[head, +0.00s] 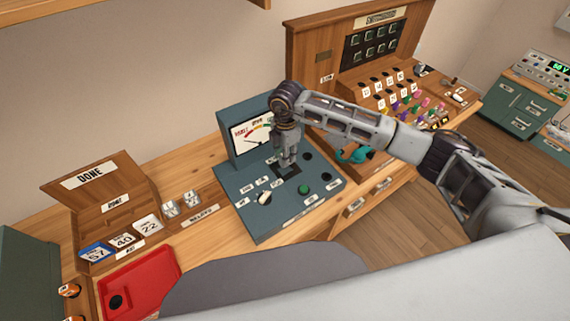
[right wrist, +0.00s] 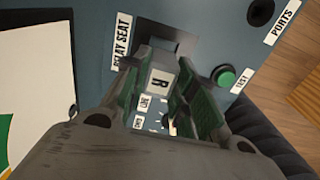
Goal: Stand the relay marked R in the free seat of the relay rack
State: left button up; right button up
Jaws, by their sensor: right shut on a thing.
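The relay marked R (right wrist: 160,82) is a small light block between the green-lined fingers of my right gripper (right wrist: 158,95). In the head view my right gripper (head: 287,164) points down at the dark relay seat of the tester (head: 240,201). It is shut on the relay, which is mostly hidden there. Whether the relay's foot is in that seat or just above it, I cannot tell. The relay rack (head: 201,216), with a relays label, is on the bench left of the tester. Two pale relays (head: 170,209) stand at it. Its free seat is too small to make out.
The tester has a gauge panel (head: 255,136), a green test button (head: 304,189) and a pale knob (head: 265,198). A red tray (head: 165,262) and numbered cards (head: 123,241) lie farther left. A wooden switchboard (head: 318,60) with coloured plugs stands behind my right arm.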

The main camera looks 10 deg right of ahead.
jog(key=shift+r+p, duration=0.7)
jog(key=shift+r, duration=0.65)
dwell(0.5)
